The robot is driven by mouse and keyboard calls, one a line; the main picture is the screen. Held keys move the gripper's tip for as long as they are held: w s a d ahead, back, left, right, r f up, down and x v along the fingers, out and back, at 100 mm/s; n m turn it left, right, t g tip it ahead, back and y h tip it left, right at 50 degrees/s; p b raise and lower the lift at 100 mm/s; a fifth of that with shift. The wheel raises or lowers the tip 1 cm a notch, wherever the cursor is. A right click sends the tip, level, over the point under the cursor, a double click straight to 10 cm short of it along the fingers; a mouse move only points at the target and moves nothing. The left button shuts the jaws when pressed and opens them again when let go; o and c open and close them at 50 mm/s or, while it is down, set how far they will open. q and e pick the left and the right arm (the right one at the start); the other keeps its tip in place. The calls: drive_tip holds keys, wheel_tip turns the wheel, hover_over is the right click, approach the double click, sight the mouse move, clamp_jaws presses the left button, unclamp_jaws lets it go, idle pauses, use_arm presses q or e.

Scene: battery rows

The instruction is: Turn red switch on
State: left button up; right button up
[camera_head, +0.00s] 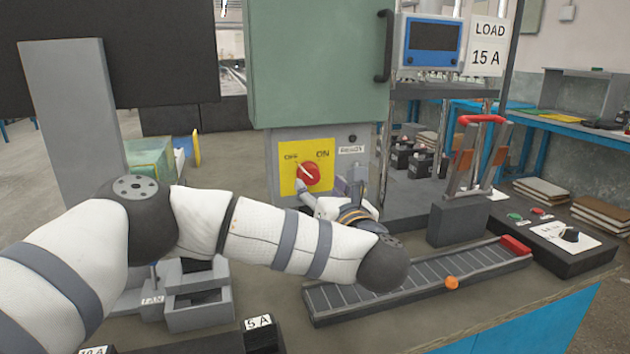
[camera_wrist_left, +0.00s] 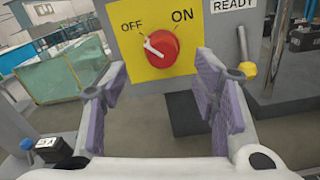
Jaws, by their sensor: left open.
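The red rotary switch (camera_head: 308,174) sits on a yellow plate (camera_head: 327,155) marked OFF and ON, low on the front of the green cabinet. In the left wrist view the red switch (camera_wrist_left: 163,48) shows a white pointer turned to the upper left, toward OFF. My left gripper (camera_head: 335,193) is just in front of the plate, partly hidden by my own arm. In the left wrist view its two purple-padded fingers (camera_wrist_left: 162,82) are spread apart with nothing between them. The switch is ahead of the fingertips, with no contact seen. My right gripper is not in view.
A READY label (camera_head: 351,150) is beside the plate. A lever with a red handle (camera_head: 481,119) stands to the right. Grey trays (camera_head: 200,310) are at left.

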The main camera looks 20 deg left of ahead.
sight(312, 176)
use_arm(q)
drive_tip(key=x, duration=0.5)
drive_tip(key=shift+w, duration=0.2)
drive_tip(key=c, duration=1.2)
drive_tip(key=shift+o, duration=0.2)
